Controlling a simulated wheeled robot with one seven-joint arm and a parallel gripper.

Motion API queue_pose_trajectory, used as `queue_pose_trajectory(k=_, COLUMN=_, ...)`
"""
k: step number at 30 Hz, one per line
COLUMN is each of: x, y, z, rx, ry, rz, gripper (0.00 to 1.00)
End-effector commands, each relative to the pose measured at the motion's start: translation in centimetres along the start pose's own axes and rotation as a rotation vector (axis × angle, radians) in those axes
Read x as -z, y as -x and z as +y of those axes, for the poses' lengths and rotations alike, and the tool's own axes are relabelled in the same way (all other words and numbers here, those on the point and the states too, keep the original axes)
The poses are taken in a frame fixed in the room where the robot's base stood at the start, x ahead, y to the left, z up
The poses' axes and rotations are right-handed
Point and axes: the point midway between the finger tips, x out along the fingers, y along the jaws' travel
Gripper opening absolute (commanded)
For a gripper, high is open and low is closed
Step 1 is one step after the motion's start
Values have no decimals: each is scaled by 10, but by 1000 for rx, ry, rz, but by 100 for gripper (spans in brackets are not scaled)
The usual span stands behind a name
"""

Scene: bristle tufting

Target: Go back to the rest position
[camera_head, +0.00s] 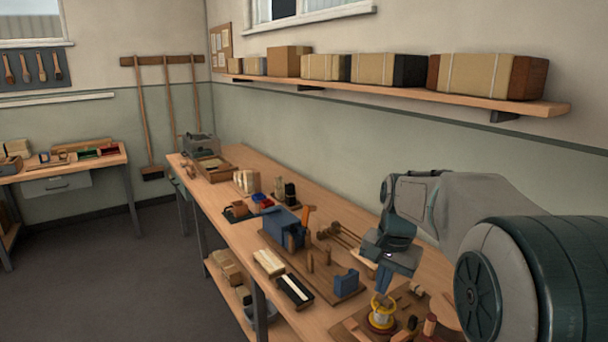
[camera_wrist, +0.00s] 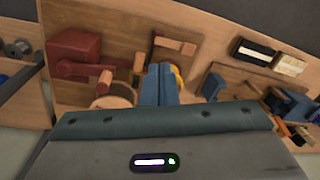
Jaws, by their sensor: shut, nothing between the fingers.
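My gripper (camera_head: 383,288) is shut and empty. In the head view it points down over the front right part of the long workbench (camera_head: 335,315), just above a yellow-rimmed spool (camera_head: 382,312). I cannot tell whether its tips touch the spool. In the wrist view my gripper's blue fingers (camera_wrist: 159,80) are together, and a yellow edge of the spool (camera_wrist: 177,77) shows behind them.
A blue clamp block (camera_head: 346,282) stands on a wooden board left of my gripper. A black brush block (camera_head: 294,290) and a blue machine (camera_head: 284,228) are farther left. A red device (camera_wrist: 75,52) shows in the wrist view. A shelf with boxes (camera_head: 480,102) hangs above.

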Motion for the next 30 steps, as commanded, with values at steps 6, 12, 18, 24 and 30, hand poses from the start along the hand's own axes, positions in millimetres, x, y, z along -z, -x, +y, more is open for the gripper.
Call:
queue_pose_trajectory(k=6, x=-56, y=10, z=31, rx=14, ry=172, rz=53, gripper=0)
queue_pose_trajectory(k=12, x=-106, y=7, z=60, rx=16, ry=334, rz=105, gripper=0)
queue_pose_trajectory(k=18, x=-151, y=-7, z=89, rx=8, ry=488, rz=155, gripper=0)
queue_pose_trajectory(k=24, x=-177, y=-19, z=109, rx=-3, ry=587, rz=189, gripper=0)
queue_pose_trajectory(k=30, x=-183, y=-23, z=114, rx=-6, ry=614, rz=196, gripper=0)
